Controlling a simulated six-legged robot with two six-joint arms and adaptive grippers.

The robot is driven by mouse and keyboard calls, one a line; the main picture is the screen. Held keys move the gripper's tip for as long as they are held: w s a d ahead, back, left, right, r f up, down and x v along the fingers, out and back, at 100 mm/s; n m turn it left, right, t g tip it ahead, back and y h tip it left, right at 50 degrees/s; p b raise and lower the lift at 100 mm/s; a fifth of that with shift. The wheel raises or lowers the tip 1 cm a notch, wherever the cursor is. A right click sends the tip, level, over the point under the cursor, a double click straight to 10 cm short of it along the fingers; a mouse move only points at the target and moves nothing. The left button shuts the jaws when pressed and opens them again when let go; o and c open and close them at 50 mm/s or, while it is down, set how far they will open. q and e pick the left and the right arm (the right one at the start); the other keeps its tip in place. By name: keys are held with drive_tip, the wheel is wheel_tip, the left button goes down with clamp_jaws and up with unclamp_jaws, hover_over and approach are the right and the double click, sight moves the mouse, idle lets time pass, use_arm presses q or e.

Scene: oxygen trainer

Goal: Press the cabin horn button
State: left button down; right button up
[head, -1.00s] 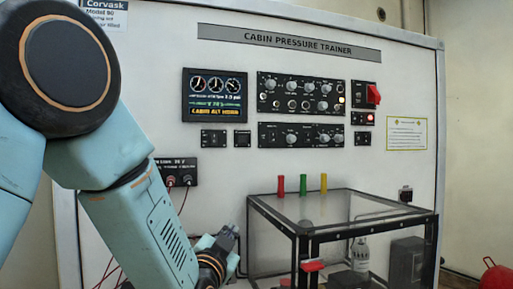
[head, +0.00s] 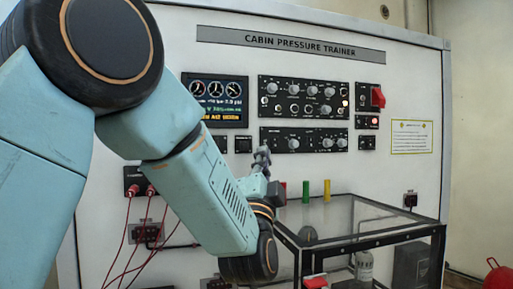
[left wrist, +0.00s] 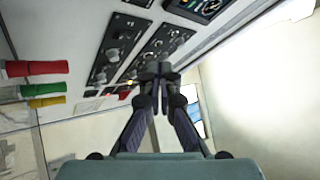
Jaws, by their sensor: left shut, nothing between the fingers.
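The trainer panel (head: 215,50) stands upright behind my left arm, headed "CABIN PRESSURE TRAINER". I cannot read which control is the horn button. A small square black plate (head: 243,145) sits below the display (head: 214,99); another small plate (head: 366,143) is at the right. My left gripper (head: 262,154) is shut and empty, pointing up in front of the lower knob panel (head: 326,140), at its left end. In the left wrist view its fingertips (left wrist: 158,72) meet, with knob panels beyond. I cannot tell whether they touch anything. My right gripper is not in view.
A red switch (head: 377,97) sits at upper right. Red cables (head: 127,235) hang at the left.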

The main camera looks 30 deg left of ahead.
sight(244, 146)
use_arm(q)
drive_tip(key=shift+m+y, duration=0.5)
drive_tip(key=shift+m, duration=0.4)
drive_tip(key=w+a, duration=0.1)
drive_tip(key=a, duration=0.1)
drive_tip(key=w+a+r, duration=0.1)
drive_tip(key=a, duration=0.1)
drive_tip(key=w+a+p, duration=0.1)
drive_tip(key=w+a, duration=0.1)
drive_tip(key=shift+a+r, duration=0.1)
drive_tip(key=shift+r, duration=0.15)
drive_tip(key=shift+a, duration=0.4)
drive_tip(key=shift+w+d+f, duration=0.1)
drive_tip(key=shift+w+f, duration=0.05)
drive_tip(key=shift+w, duration=0.1)
drive_tip(key=shift+d, duration=0.25)
drive_tip(key=shift+s+a, duration=0.1)
drive_tip(key=shift+s, duration=0.1)
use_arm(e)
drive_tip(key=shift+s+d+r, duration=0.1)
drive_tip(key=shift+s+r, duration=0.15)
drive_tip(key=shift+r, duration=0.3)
